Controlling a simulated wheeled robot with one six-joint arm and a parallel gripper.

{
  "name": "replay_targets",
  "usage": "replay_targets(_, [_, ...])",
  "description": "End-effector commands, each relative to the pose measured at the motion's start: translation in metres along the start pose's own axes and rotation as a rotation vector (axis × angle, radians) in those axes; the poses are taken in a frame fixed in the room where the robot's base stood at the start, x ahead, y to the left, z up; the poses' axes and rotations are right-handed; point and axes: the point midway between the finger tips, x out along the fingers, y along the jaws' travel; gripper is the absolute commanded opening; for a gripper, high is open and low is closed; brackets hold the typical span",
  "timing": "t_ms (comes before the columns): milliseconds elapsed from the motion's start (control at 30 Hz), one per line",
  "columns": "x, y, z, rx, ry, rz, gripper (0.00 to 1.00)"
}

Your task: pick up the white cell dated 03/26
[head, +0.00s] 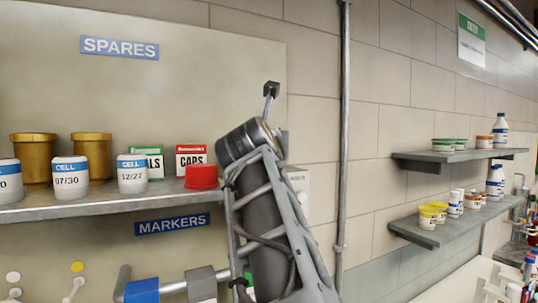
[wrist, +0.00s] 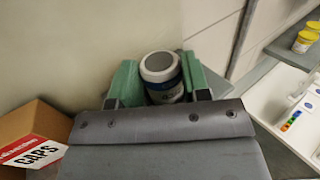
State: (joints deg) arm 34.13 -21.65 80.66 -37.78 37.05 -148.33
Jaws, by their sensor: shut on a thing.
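In the wrist view a white cell (wrist: 161,68) with a blue band stands between the green pads of my gripper (wrist: 161,83), which is shut on it. Its top faces the camera and its date cannot be read. In the head view my arm hides the gripper and the held cell.
Gold pots (head: 34,156), a green-labelled box (head: 149,158), a CAPS box (head: 191,154) and a red cap (head: 201,176) share the spares shelf (head: 110,204). A vertical pipe (head: 344,130) runs right of my arm. Two wall shelves (head: 440,232) at right hold small containers.

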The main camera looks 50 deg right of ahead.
Motion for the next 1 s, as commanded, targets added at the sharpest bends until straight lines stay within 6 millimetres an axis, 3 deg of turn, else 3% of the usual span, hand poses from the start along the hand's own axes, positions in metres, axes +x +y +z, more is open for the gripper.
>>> replay_targets(333, [0.0, 0.0, 0.002, 0.001, -0.001, 0.0, 0.19])
replay_targets(567, [0.001, 0.0, 0.015, 0.002, -0.001, -0.001, 0.19])
replay_targets(700, [0.001, 0.0, 0.034, 0.002, 0.0, -0.001, 0.19])
replay_targets(1000, [-0.05, 0.002, 0.092, 0.003, -0.001, 0.004, 0.19])
